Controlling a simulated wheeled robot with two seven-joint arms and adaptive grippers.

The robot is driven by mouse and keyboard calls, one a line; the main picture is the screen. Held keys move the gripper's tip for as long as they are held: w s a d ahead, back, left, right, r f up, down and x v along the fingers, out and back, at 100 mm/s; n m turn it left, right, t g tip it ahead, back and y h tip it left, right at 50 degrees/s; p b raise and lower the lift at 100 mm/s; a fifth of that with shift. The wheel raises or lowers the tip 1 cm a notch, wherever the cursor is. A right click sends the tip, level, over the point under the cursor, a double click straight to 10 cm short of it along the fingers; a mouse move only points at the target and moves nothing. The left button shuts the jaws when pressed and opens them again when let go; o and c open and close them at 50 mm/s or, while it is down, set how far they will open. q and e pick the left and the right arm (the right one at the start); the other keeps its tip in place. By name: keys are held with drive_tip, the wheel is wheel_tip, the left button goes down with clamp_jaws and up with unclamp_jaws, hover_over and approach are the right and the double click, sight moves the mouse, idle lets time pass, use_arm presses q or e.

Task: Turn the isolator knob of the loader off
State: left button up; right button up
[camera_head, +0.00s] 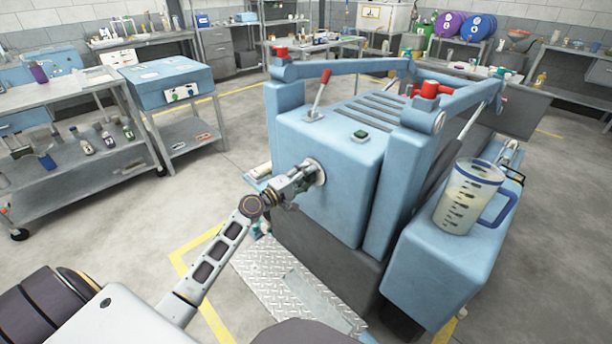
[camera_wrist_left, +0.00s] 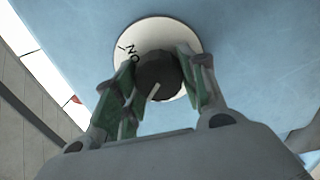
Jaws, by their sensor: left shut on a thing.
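The loader (camera_head: 330,150) is a light blue machine with two lift arms, in the middle of the head view. Its isolator is a dark round knob (camera_wrist_left: 157,72) on a white round plate (camera_wrist_left: 150,32), which also shows on the loader's side in the head view (camera_head: 319,168). The plate has the letters "ON" and a tick at its left in the left wrist view. The knob's pale pointer line points down and slightly left, away from the ON mark. My left gripper (camera_head: 308,178) is shut on the knob, a finger on either side. My right gripper is not in view.
A measuring jug (camera_head: 468,198) stands on the loader's fender at the right. A red-handled lever (camera_head: 321,92) and a dark green button (camera_head: 360,134) are on top of the body. A tread plate (camera_head: 285,282) lies low in front. A blue-topped cart (camera_head: 166,80) stands left, with open floor between.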

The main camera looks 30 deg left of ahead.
use_arm(q)
drive_tip(key=o, duration=1)
drive_tip(key=shift+o, duration=0.2)
drive_tip(key=shift+s, duration=0.1)
drive_tip(key=v, duration=1.2)
drive_tip(key=shift+m, duration=0.4)
idle(0.5)
